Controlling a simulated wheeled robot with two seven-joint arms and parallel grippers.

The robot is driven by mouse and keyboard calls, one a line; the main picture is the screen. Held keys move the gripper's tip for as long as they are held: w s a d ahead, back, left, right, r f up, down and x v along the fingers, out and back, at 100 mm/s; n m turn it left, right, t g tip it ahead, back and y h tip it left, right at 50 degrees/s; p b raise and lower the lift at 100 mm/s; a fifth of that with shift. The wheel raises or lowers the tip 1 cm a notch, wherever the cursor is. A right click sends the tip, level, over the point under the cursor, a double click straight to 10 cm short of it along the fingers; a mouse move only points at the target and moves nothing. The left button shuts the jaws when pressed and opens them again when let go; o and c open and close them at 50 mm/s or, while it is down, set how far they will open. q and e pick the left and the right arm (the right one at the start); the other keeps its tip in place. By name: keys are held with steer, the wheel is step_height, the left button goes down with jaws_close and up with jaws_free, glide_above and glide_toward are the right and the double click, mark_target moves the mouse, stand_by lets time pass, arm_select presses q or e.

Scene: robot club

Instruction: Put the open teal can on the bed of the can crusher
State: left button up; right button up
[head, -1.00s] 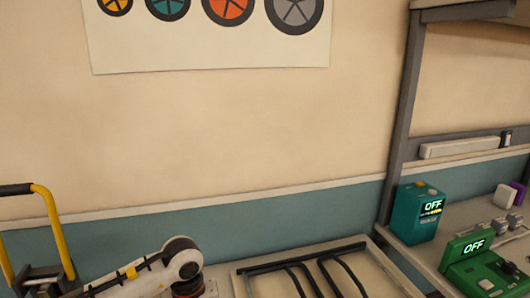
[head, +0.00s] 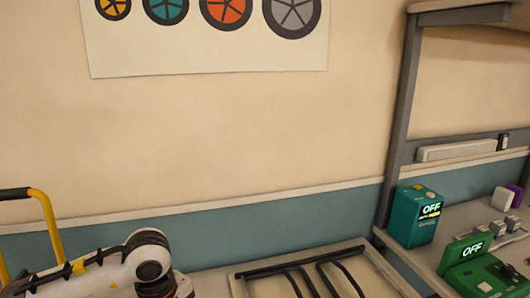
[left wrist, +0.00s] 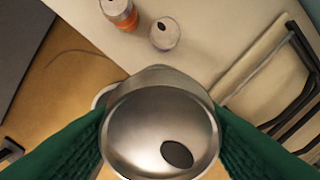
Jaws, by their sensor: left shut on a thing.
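My left gripper (left wrist: 160,135) is shut on an open can (left wrist: 135,118), one green finger on each side. I look down on its silver lid, which has a dark opening; the colour of its side is hidden. In the head view only my left arm shows, at the bottom left, without its gripper. A yellow lever with a black grip (head: 18,193), apparently the can crusher's handle, stands at the left edge; its bed is not visible. My right gripper is in neither view.
In the left wrist view an orange can (left wrist: 118,12) and another can with a dark lid opening (left wrist: 164,33) stand on a pale surface beyond the held can. A black-barred rack (head: 310,270), a teal box (head: 414,217) and a green device (head: 475,265) are to the right.

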arm_select(q)
steer(key=m, duration=0.2)
steer(key=s+r+m, duration=0.1)
steer(key=m, duration=0.1)
steer(key=s+m, duration=0.1)
steer(key=m, duration=0.1)
steer(key=shift+a+r+m, duration=0.2)
steer(key=shift+a+m, duration=0.2)
steer(key=m, duration=0.3)
steer(key=s+m, duration=0.1)
steer(key=shift+a+r+m, duration=0.2)
steer(key=shift+r+m, duration=0.1)
steer(key=shift+r, duration=0.1)
